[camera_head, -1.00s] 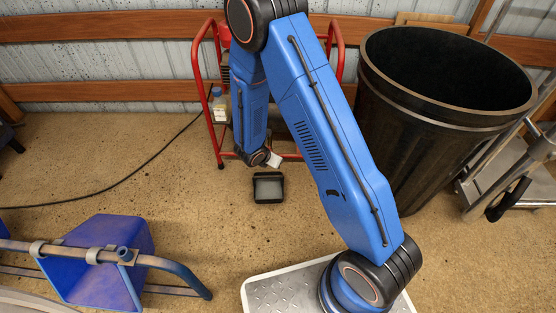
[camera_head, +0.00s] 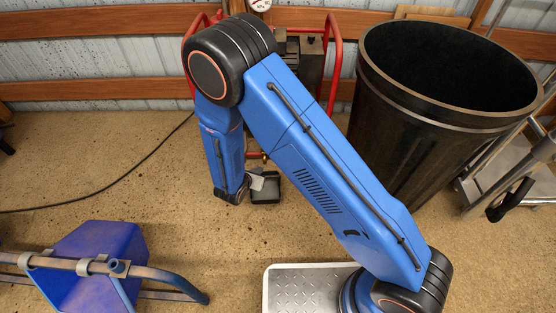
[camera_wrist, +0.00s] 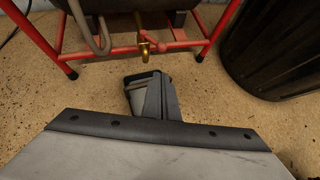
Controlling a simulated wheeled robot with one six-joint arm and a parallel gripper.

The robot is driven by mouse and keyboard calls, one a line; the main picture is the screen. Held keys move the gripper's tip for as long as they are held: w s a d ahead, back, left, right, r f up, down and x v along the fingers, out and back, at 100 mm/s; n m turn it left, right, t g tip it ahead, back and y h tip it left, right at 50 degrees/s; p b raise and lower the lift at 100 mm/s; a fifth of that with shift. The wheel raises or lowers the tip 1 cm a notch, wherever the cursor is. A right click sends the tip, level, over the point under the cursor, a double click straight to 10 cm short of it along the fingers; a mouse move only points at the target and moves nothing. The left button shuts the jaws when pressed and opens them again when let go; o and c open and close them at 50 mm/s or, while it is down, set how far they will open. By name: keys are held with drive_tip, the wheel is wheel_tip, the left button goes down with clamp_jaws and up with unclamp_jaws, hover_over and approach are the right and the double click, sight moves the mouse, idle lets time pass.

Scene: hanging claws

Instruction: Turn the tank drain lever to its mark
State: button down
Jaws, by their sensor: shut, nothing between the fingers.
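The tank drain (camera_wrist: 144,48) is a small brass fitting hanging under the dark tank (camera_wrist: 125,5), at the top middle of the wrist view. A small red part beside it (camera_wrist: 165,40) looks like the lever; its exact angle is hard to read. In the head view the brass drain (camera_head: 264,155) shows small, just right of my forearm. I cannot make out the mark. My gripper (camera_wrist: 156,78) is shut and empty, in front of and below the drain in the wrist view, apart from it.
A red tube frame (camera_head: 335,60) surrounds the tank. A large black bin (camera_head: 400,130) stands right, a blue box (camera_head: 95,260) front left. The floor at left is open, crossed by a black cable (camera_head: 120,180).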

drive_tip(key=w+r+x, duration=0.1)
drive_tip(key=x, duration=1.2)
drive_tip(key=shift+w+d, duration=0.2)
drive_tip(key=shift+w+d, duration=0.1)
drive_tip(key=shift+d, duration=0.4)
drive_tip(key=w+d, duration=0.4)
drive_tip(key=d, duration=0.1)
idle(0.7)
drive_tip(key=shift+w, duration=0.1)
idle(1.3)
